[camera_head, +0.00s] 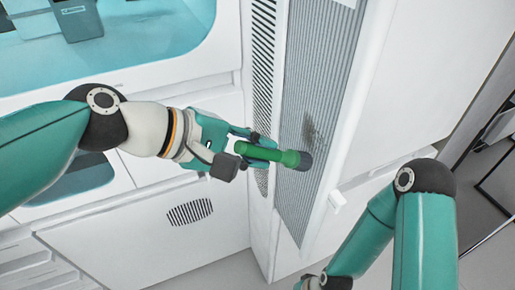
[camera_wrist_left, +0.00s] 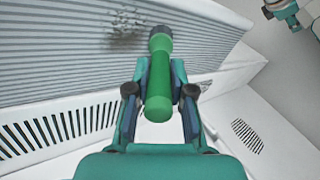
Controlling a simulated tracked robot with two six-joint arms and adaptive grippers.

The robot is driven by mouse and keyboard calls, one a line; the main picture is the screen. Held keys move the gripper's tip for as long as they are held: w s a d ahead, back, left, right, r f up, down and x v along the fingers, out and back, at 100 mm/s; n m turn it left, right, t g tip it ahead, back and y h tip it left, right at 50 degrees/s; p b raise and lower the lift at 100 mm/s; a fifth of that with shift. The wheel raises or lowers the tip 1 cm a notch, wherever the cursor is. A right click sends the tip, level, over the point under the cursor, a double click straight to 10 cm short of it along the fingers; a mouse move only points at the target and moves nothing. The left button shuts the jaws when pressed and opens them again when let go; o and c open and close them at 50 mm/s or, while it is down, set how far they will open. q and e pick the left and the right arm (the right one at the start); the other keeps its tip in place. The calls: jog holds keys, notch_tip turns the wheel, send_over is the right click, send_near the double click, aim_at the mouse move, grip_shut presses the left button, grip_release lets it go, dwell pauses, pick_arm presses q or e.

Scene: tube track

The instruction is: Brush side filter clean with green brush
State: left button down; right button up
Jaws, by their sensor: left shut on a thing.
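The side filter (camera_head: 318,60) is a grey ribbed panel on the side of the white machine. It carries a dark dirt patch (camera_head: 312,128), which also shows at the top of the left wrist view (camera_wrist_left: 124,28). My left gripper (camera_head: 240,148) is shut on the green brush (camera_head: 268,153). The brush's dark head (camera_head: 304,161) points at the filter just below the dirt patch in the head view; I cannot tell whether it touches. In the left wrist view the brush (camera_wrist_left: 158,95) sits between both fingers. My right arm is at the lower right; its fingers are not clear.
Slotted vents (camera_head: 262,60) run beside the filter, and another vent (camera_head: 190,212) is on the lower front panel. A teal-lit chamber (camera_head: 150,35) holding a grey box (camera_head: 77,18) is at upper left. A white protrusion (camera_head: 336,200) sits right of the filter. Floor shows at right.

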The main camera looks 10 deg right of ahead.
pick_arm(q)
jog(key=shift+r+p, duration=0.35)
jog(key=shift+r, duration=0.3)
jog(key=shift+r+p, duration=0.65)
jog(key=shift+r+p, duration=1.7)
jog(key=shift+r, duration=0.15)
jog(key=shift+f, duration=0.1)
